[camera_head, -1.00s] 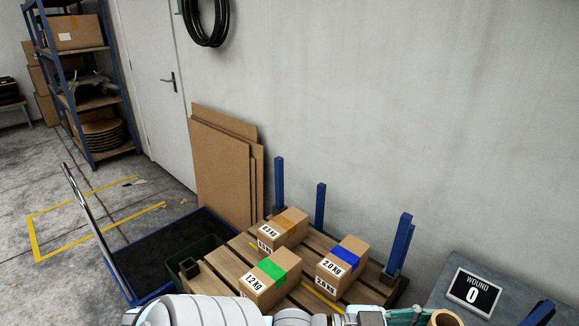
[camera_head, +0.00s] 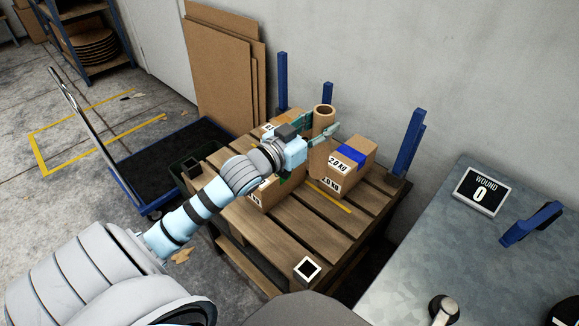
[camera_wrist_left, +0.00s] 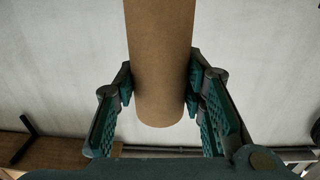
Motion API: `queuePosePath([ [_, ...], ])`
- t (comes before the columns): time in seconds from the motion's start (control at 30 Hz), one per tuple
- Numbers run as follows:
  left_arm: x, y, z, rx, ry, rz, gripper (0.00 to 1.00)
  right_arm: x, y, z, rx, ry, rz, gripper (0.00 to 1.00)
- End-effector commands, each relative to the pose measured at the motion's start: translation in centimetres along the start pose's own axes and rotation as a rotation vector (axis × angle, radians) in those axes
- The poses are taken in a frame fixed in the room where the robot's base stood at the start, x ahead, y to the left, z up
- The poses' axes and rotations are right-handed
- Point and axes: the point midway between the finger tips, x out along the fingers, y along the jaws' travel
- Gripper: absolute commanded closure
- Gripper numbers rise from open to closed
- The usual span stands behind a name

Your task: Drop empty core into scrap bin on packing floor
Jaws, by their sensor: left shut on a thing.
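The empty core (camera_head: 324,118) is a brown cardboard tube, upright in my left gripper (camera_head: 315,134) above the wooden pallet stand. In the left wrist view the core (camera_wrist_left: 160,55) stands between the two teal-padded fingers of that gripper (camera_wrist_left: 160,88), which are shut on it. A dark green bin (camera_head: 179,169), likely the scrap bin, stands on the floor left of the pallet stand, partly hidden by it. My right gripper is not in view.
Cartons, one a blue-taped box (camera_head: 352,164), stand on the pallet stand (camera_head: 285,235) with blue corner posts. My left arm partly covers the others. A blue cart (camera_head: 165,150) is at left. A metal table (camera_head: 430,255) with a "WOUND 0" sign (camera_head: 483,191) is at right.

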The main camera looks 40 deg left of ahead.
Motion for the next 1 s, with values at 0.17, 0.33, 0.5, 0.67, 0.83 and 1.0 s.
queuePosePath([
  [0.17,3.2,-5.6,-0.2,0.001,0.006,-0.144,0.91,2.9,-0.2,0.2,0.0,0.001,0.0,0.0],
  [0.33,3.9,-6.9,1.8,-0.002,0.0,-0.18,0.91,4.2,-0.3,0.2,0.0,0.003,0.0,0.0],
  [0.5,3.8,-6.8,8.7,-0.001,-0.002,-0.179,0.91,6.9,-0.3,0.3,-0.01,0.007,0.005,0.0],
  [0.67,3.7,-6.8,13.7,0.0,0.0,-0.178,0.91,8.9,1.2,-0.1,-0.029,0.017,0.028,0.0],
  [0.83,3.7,-6.8,15.7,0.001,0.002,-0.177,0.91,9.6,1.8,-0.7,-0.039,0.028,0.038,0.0],
  [1.0,3.6,-6.8,19.1,0.001,0.002,-0.177,0.91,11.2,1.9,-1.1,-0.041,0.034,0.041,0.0],
])
